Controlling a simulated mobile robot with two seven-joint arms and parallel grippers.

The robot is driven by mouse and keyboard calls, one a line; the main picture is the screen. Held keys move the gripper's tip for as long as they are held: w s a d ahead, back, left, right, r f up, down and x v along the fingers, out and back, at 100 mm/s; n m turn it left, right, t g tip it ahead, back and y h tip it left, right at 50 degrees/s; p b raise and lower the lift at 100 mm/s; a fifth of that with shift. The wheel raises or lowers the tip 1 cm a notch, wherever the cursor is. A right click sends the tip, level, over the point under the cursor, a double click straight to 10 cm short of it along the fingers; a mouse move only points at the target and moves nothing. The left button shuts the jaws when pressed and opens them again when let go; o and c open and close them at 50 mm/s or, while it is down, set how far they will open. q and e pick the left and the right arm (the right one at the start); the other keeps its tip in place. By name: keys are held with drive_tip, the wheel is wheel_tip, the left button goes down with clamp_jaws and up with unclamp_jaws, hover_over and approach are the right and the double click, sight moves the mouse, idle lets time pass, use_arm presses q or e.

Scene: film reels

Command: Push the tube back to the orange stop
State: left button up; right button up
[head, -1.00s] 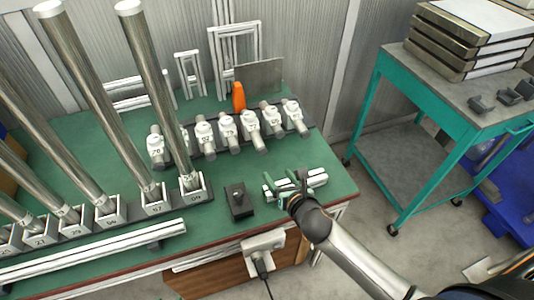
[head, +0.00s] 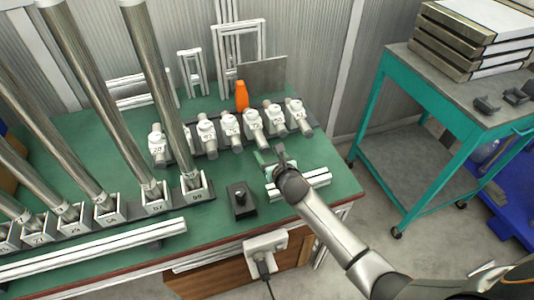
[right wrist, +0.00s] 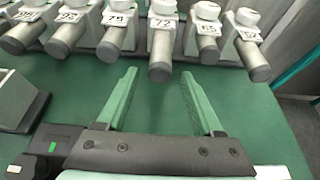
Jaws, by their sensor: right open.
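A row of short grey tubes with white valve-like tops and number labels stands on the green bench. The orange stop (head: 242,97) stands upright behind the row. One tube (head: 254,125) lies in line with it; in the right wrist view this tube (right wrist: 160,52) appears to bear the label 72 and reaches nearest to me. My right gripper (head: 269,156) is in front of the row, open and empty. In its wrist view, the green fingers (right wrist: 158,74) point at the 72 tube's end, which is centred beyond the fingertips and looks apart from them. My left gripper is not in view.
Tall metal tubes in numbered sockets (head: 155,200) stand at the left. A black block with a knob (head: 241,200) sits left of my right gripper, and a white rail (head: 310,183) lies under it. A teal cart (head: 385,110) stands at the right.

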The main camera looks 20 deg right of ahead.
drive_tip(key=shift+x, duration=0.75)
clamp_jaws()
idle(1.0)
